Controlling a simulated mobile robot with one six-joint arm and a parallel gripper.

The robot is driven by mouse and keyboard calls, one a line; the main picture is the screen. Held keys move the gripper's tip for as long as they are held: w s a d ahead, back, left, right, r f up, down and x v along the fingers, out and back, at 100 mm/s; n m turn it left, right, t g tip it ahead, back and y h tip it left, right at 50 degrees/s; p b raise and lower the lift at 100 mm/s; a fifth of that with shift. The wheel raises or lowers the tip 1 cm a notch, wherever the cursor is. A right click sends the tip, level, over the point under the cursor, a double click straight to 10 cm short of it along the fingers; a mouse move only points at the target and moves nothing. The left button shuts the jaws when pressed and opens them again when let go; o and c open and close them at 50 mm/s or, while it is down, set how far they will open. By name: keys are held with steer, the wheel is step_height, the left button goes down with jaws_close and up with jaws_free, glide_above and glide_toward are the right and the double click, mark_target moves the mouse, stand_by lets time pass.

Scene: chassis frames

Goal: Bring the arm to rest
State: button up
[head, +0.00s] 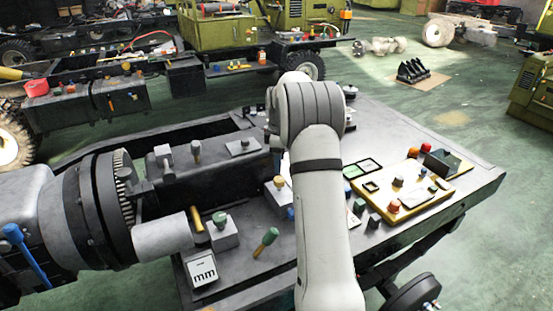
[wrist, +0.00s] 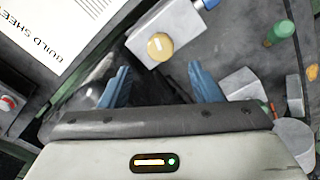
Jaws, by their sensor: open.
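My gripper (wrist: 162,84) shows in the wrist view with its two blue fingers spread wide apart. Nothing is held between them. A grey block with a round yellow knob (wrist: 160,46) lies just beyond the fingertips; I cannot tell how far below. In the head view my white arm (head: 320,190) rises from the bottom and bends over the dark chassis table (head: 440,235). My gripper is hidden behind the arm there.
A yellow tray (head: 437,197) with small parts sits right of my arm. A large grey cylindrical unit (head: 98,205) stands at the left. A build sheet (wrist: 58,32) shows in the wrist view.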

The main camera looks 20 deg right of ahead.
steer(key=s+a+r+m+t, duration=0.1)
steer(key=s+a+r+m, duration=0.2)
steer(key=s+a+r, duration=0.4)
steer(key=s+a+r+m, duration=0.35)
steer(key=s+a, duration=0.25)
steer(key=s, duration=0.4)
steer(key=s+a+m, duration=0.2)
steer(key=s+a, duration=0.1)
steer(key=s, duration=0.6)
steer(key=s+a+f+m+t+p, duration=0.1)
steer(key=s+a+m, duration=0.2)
steer(key=s, duration=0.6)
steer(key=shift+s+f+t, duration=0.15)
steer(key=shift+f+t, duration=0.05)
steer(key=shift+t, duration=0.1)
steer(key=shift+c, duration=0.3)
